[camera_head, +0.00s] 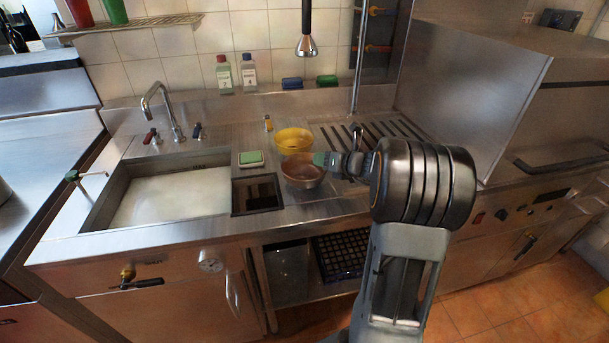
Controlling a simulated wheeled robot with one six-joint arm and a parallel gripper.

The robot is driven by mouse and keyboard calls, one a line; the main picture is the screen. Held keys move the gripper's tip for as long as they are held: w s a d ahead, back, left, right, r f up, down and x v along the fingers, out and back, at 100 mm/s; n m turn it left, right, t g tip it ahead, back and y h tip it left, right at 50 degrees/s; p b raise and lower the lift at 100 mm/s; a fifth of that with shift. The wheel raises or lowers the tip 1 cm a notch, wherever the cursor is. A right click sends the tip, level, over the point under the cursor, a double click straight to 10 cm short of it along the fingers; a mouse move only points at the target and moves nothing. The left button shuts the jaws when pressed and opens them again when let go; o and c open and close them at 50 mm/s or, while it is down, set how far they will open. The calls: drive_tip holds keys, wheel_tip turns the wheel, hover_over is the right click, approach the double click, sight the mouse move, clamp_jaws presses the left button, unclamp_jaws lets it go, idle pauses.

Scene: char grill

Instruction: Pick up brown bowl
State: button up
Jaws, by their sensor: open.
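The brown bowl (302,174) stands on the steel counter, just right of a square opening beside the sink. My gripper (318,159) reaches in from the right, with its fingertips at the bowl's upper right rim. It is open. I cannot tell whether a finger touches the bowl or whether the rim lies between the fingers. My arm hides the counter to the right of the bowl.
A yellow bowl (294,140) stands close behind the brown bowl. A green sponge (251,158) lies to the left, behind the square opening (257,195). The sink (110,207) holds whitish water. A spray head (307,45) hangs above. A ribbed drainer (395,128) lies behind my gripper.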

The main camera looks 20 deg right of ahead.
drive_tip(key=shift+w+a+f, duration=0.2)
drive_tip(key=shift+w, duration=0.3)
drive_tip(key=shift+c, duration=0.2)
clamp_jaws()
